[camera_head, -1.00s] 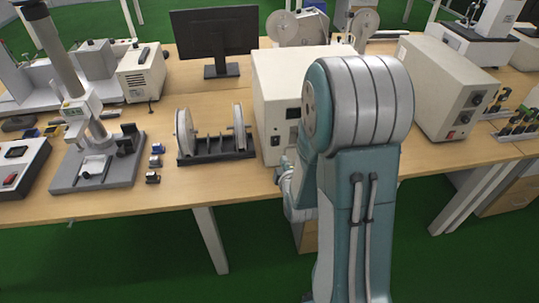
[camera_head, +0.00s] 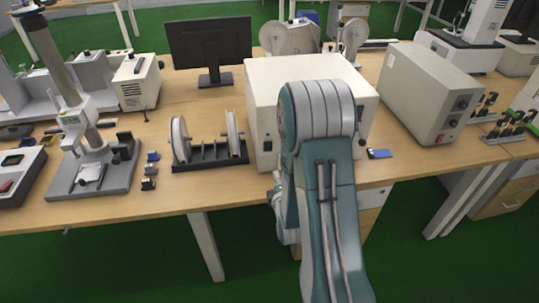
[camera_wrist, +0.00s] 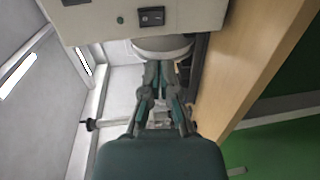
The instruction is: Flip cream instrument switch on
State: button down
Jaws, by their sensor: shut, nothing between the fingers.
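The cream instrument (camera_head: 262,95) is a box on the wooden bench, partly hidden behind my arm in the head view. Its front panel (camera_wrist: 195,14) runs along the top of the wrist view. A black rocker switch (camera_wrist: 152,16) is set in that panel, with a small green round part beside it. The switch also shows as a small dark patch in the head view (camera_head: 267,145). My gripper (camera_wrist: 159,66) is shut and empty, below the switch in the wrist view and apart from it. My arm hides the gripper in the head view.
A reel stand (camera_head: 210,152) stands left of the instrument. Another cream instrument (camera_head: 428,92) stands to the right. A small blue item (camera_head: 379,153) lies between them. A monitor (camera_head: 208,45) is behind. The bench's front edge is clear.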

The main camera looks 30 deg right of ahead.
aim_at(269, 151)
jog(key=x, duration=1.1)
jog(key=shift+w+d+f, duration=0.1)
jog(key=shift+w, duration=0.3)
jog(key=shift+w, duration=0.15)
jog(key=shift+f, duration=0.1)
